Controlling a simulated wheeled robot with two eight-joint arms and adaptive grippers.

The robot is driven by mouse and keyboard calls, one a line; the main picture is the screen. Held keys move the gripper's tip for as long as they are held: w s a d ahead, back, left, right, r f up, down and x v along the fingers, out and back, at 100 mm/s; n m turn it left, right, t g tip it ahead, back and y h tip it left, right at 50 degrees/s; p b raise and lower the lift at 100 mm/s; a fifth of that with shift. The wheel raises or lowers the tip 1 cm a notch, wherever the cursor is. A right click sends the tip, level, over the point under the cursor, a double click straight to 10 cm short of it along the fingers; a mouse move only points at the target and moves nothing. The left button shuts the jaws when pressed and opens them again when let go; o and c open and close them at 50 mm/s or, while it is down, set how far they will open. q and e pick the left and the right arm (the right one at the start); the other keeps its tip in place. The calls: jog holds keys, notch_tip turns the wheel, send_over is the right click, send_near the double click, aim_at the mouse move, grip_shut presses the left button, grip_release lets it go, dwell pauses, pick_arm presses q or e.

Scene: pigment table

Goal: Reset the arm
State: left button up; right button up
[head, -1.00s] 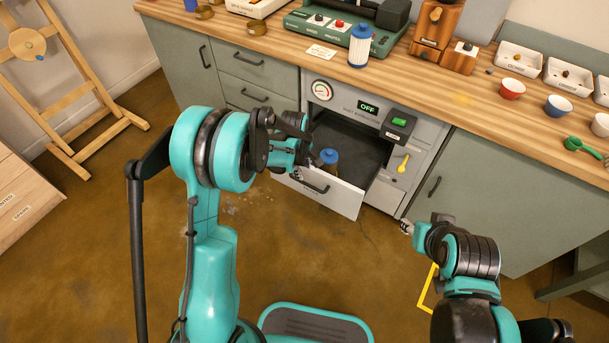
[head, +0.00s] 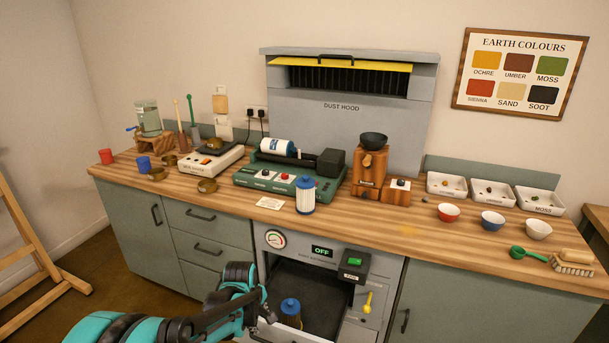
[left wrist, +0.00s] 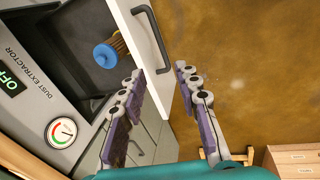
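My left arm comes in from the lower left of the head view. Its gripper (head: 266,312) is beside the left side of the open drawer of the dust extractor (head: 325,255). In the left wrist view the fingers (left wrist: 160,70) are spread apart and hold nothing, with the pale drawer front (left wrist: 168,75) and its dark handle (left wrist: 153,38) showing between and beyond them. A blue-capped brown filter (head: 290,312) stands in the drawer; it also shows in the left wrist view (left wrist: 108,52). My right gripper is out of view.
A blue-capped white filter (head: 305,196) stands on the wooden counter (head: 410,230) near its front edge. Behind it is a green machine (head: 270,180). Bowls, trays and a grinder (head: 370,165) fill the right half. The extractor display (head: 321,251) reads OFF.

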pick_arm(q)
jog(key=s+a+r+m+t, duration=0.2)
jog(key=s+r+m, duration=0.4)
jog(key=s+r, duration=0.6)
jog(key=s+a+r+m+t, duration=0.1)
jog(key=s+m+t, duration=0.1)
jog(key=s+m, duration=0.4)
jog(key=s, duration=0.4)
jog(key=shift+s+a+m+t+y, duration=0.2)
jog(key=shift+s+m+t+y, duration=0.1)
jog(key=shift+s, duration=0.05)
